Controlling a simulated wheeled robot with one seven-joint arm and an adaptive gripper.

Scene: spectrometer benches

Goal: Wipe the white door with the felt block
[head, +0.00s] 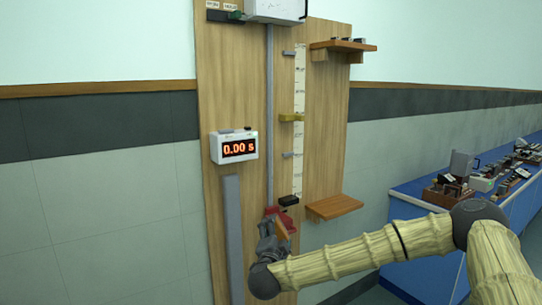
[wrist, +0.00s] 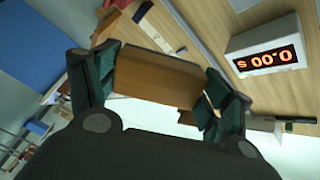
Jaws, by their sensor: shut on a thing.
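My gripper (head: 276,228) is low in front of the wooden wall panel, shut on a brown block. The block shows between the dark green fingers (wrist: 160,85) in the wrist view, as a flat brown face (wrist: 155,78). In the head view only a small orange-brown part of it (head: 282,228) shows. I cannot make out felt on it. A white box (head: 275,9) at the top of the panel is cut off by the picture edge. I cannot tell whether its front is the white door.
A timer reading 0.00 (head: 234,147) is on the panel, left of a vertical rail with a scale (head: 299,125). A red part (head: 287,217) is close by my gripper. Wooden shelves (head: 334,207) jut out at right. A blue bench (head: 410,190) with instruments stands further right.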

